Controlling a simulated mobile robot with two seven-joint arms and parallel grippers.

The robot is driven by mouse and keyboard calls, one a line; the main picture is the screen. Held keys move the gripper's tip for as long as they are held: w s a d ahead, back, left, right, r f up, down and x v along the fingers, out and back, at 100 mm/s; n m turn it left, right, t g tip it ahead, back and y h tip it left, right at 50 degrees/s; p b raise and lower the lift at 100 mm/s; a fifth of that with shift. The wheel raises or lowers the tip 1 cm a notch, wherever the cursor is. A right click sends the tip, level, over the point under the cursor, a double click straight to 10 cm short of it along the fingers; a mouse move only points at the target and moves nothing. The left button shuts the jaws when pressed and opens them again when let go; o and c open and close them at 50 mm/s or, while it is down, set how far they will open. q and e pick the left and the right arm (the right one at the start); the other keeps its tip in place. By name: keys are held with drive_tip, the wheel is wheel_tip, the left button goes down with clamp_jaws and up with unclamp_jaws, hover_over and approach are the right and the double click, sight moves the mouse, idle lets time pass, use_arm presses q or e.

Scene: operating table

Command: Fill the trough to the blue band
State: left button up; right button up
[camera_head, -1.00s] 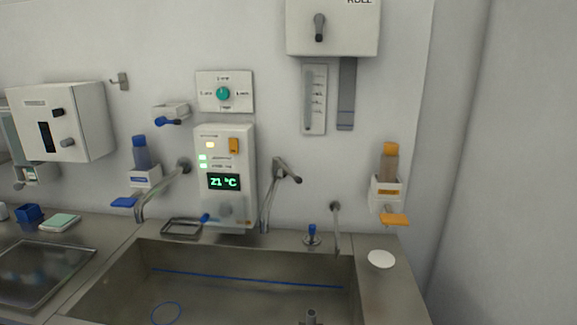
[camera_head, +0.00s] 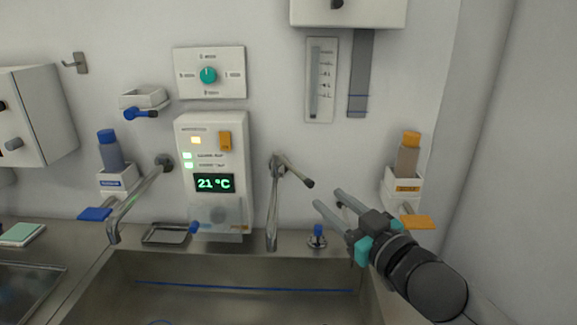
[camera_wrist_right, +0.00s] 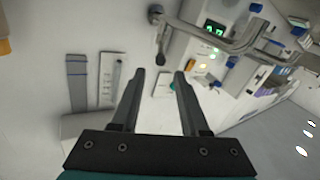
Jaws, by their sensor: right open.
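The steel trough (camera_head: 250,306) lies along the bottom of the head view, with the blue band (camera_head: 245,287) running along its inner back wall. No water can be made out in the visible part. A spout with a lever (camera_head: 275,200) stands behind the trough, and a long swivel spout (camera_head: 138,203) reaches over its left side. A small blue-topped valve (camera_head: 317,235) sits on the back rim. My right gripper (camera_head: 328,199) is open and empty, right of the lever spout and above the valve. Its open fingers also show in the right wrist view (camera_wrist_right: 158,78). My left gripper is not in view.
A control box (camera_head: 212,170) reading 21 °C hangs on the wall, below a teal dial (camera_head: 208,75). Blue-capped (camera_head: 110,150) and orange-capped (camera_head: 408,155) dispensers with paddles flank the trough. A wall box (camera_head: 345,10) hangs above a gauge (camera_head: 320,80).

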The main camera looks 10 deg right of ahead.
sight(314, 186)
drive_tip(key=shift+x, duration=1.1)
drive_tip(key=x, duration=0.5)
drive_tip(key=shift+w, duration=0.15)
drive_tip(key=x, duration=0.5)
drive_tip(key=shift+w+a, duration=0.1)
drive_tip(key=shift+w, duration=0.1)
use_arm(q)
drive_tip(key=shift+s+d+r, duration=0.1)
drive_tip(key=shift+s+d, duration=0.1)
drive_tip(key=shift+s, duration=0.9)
use_arm(e)
drive_tip(key=shift+w+a, duration=0.2)
drive_tip(key=shift+w, duration=0.5)
drive_tip(key=shift+c, duration=0.3)
clamp_jaws()
